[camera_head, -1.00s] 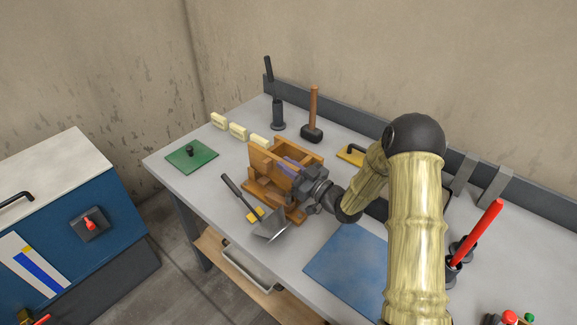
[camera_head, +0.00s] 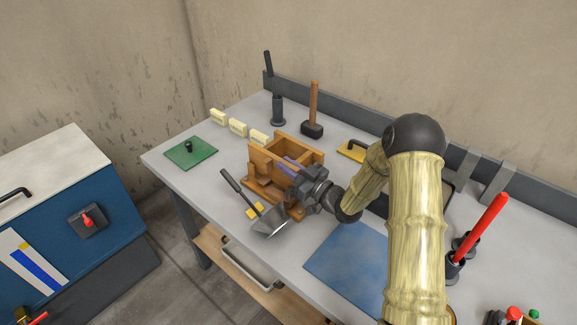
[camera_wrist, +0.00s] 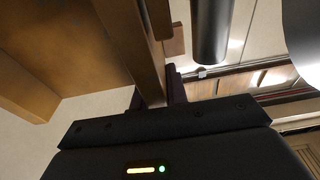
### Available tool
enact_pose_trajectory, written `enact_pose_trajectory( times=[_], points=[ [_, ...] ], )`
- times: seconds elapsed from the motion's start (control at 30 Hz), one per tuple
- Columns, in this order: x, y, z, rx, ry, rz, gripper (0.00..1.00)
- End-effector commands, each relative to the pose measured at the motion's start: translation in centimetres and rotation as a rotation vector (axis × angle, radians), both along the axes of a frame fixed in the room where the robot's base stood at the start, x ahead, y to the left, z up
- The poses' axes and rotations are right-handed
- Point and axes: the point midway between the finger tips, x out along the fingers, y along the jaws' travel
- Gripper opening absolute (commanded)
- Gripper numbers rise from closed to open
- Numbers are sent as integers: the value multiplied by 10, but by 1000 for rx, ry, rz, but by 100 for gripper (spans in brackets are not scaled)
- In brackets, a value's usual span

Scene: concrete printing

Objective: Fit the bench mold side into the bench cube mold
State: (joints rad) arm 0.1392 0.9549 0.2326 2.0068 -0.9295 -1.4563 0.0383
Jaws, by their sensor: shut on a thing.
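The bench cube mold (camera_head: 313,157) is an open-topped wooden box on a wooden base on the grey bench. My gripper (camera_head: 291,164), with purplish fingers, reaches in at its front. It is shut on the bench mold side (camera_head: 260,163), an upright wooden panel at the left front of the mold. In the wrist view the panel (camera_wrist: 130,40) runs edge-on up from between the dark jaws. Whether the panel is seated in the mold cannot be told; my gripper hides part of the join.
A scoop (camera_head: 267,222) lies close in front of the mold. Pale blocks (camera_head: 238,127) and a mallet (camera_head: 313,128) stand behind it. A green plate (camera_head: 191,153) lies left, a blue mat (camera_head: 349,262) right. The bench left of the mold is mostly clear.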

Motion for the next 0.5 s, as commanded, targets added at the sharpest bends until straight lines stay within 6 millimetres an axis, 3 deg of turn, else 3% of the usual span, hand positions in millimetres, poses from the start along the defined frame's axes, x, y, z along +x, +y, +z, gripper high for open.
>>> enact_pose_trajectory(
  times=[0.1, 0.13, 0.27, 0.5],
  points=[
    [0, 0, -3, 1, -1, 0, 0],
    [0, 0, -3, 1, -1, 0, 17],
    [0, 0, -3, 0, 0, -1, 41],
    [0, -1, -4, -2, 3, -2, 41]
  ],
)
